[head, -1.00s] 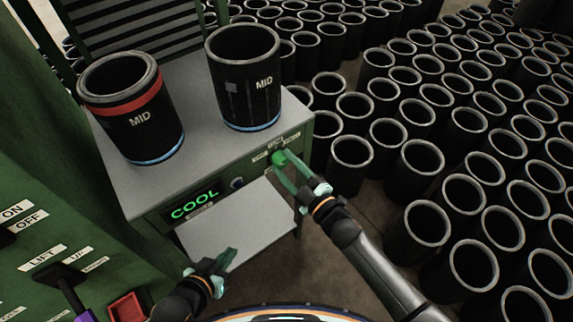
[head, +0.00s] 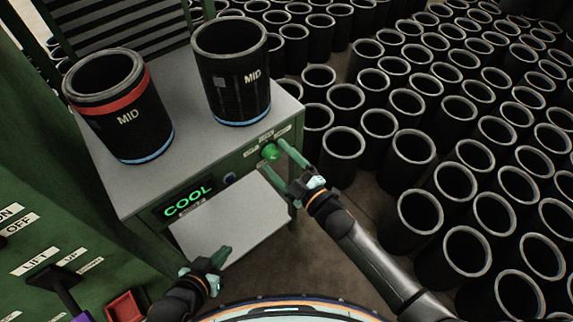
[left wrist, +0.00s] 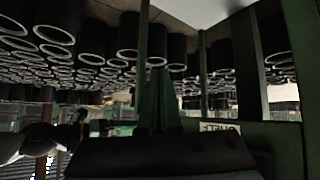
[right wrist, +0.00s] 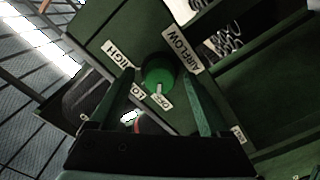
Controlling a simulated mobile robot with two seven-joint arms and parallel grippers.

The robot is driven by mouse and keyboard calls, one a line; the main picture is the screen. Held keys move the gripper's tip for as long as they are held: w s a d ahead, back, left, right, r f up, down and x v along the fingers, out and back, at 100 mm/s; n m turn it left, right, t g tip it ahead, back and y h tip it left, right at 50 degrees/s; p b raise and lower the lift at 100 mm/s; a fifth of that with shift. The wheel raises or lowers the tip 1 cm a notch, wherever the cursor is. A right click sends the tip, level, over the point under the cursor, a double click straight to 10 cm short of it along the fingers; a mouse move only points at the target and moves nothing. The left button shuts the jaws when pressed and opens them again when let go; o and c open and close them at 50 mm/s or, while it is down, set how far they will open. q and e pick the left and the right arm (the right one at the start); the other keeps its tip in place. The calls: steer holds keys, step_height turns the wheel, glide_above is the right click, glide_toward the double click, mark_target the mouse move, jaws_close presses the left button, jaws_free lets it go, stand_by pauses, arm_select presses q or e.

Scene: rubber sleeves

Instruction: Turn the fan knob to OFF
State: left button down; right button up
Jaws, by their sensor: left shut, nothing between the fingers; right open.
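The round green fan knob (head: 270,152) is on the front panel of the green cabinet, at its right end. In the right wrist view the knob (right wrist: 157,70) sits among HIGH, LO and OFF labels below an AIRFLOW label. A small white mark at its lower edge points toward the OFF label (right wrist: 162,101). My right gripper (head: 272,157) is open, its fingers spread to either side of the knob; its tips appear just in front of it, with nothing gripped. My left gripper (head: 224,257) is shut and empty, low in front of the cabinet's shelf.
Two black MID sleeves (head: 118,105) (head: 231,75) stand on the cabinet top. A lit COOL display (head: 188,203) is on the front, with a grey shelf (head: 232,218) below. Many black sleeves (head: 402,152) crowd the floor at right. A green control panel (head: 30,240) is at left.

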steer(key=p+v, duration=0.1)
steer(key=v, duration=1.1)
steer(key=shift+s+d, duration=0.1)
steer(key=shift+s, duration=0.05)
